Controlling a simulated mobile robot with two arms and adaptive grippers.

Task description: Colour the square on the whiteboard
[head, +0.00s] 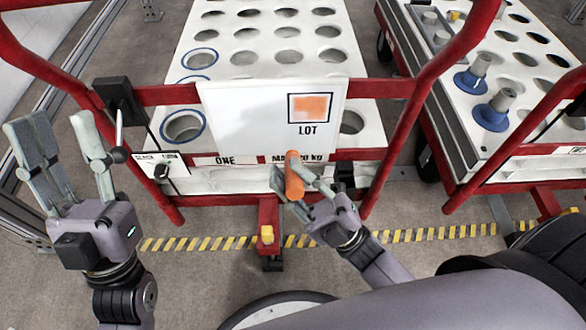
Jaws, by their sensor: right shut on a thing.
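The whiteboard (240,122) hangs upright on the red rail of the cart in the middle of the head view. The square (310,107) is at its upper right, with a dark outline, an orange-coloured patch inside and the word LOT below it.
The white cart top (222,72) with round holes lies behind the board. A black box with a lever (118,98) sits on the rail beside my left gripper. A second red cart (540,150) with grey-blue cylinders (494,110) stands at the right.

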